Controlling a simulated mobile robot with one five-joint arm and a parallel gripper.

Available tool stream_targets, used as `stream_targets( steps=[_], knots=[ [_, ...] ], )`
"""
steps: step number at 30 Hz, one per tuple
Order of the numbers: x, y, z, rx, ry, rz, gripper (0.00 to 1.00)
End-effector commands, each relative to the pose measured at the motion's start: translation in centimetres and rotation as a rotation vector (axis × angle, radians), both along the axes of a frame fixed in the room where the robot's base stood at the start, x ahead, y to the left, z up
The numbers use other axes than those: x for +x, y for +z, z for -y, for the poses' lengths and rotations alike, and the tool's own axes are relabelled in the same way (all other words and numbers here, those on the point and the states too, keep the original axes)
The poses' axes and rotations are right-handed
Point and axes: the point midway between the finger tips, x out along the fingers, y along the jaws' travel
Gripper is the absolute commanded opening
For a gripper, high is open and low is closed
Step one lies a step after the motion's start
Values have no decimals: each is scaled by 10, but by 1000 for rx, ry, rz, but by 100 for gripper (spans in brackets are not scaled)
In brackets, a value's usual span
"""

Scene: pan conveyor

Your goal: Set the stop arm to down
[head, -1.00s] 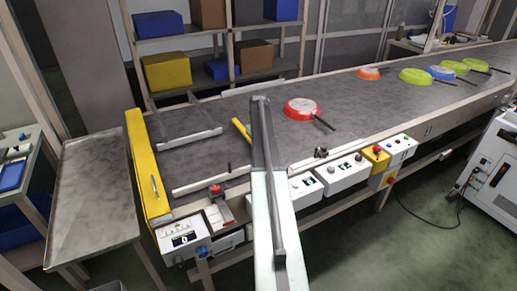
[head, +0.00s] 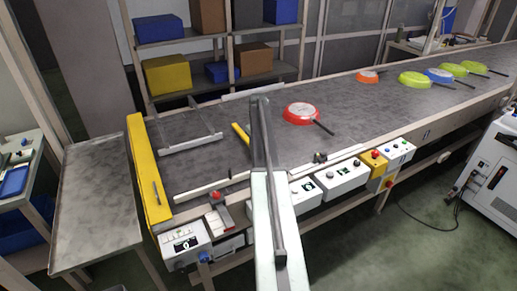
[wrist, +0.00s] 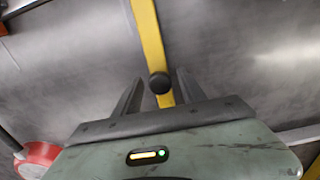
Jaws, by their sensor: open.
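The stop arm, a yellow bar (head: 240,132), shows just left of my arm over the grey belt in the head view; part of it is hidden behind my arm. In the wrist view the yellow bar (wrist: 148,32) runs down from the top edge to a round black knob (wrist: 159,83). My gripper (wrist: 157,90) is open, with one finger on each side of the bar and knob. I cannot tell whether a finger touches them. I cannot tell how far the stop arm is raised.
An orange-red pan (head: 302,114) lies on the belt (head: 345,95) right of my arm, with several pans farther back. Control boxes (head: 342,181) line the front edge. A yellow end rail (head: 150,180) and a grey side table (head: 95,215) stand at left.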

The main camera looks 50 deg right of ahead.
Motion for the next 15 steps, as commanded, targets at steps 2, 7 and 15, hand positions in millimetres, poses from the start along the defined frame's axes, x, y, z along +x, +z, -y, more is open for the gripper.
stream_targets(
  steps=[2,7,15],
  knots=[
    [0,26,0,-1,0,0,48],
    [0,47,1,-1,-1,0,48],
    [0,45,1,-1,-1,0,48]
  ],
)
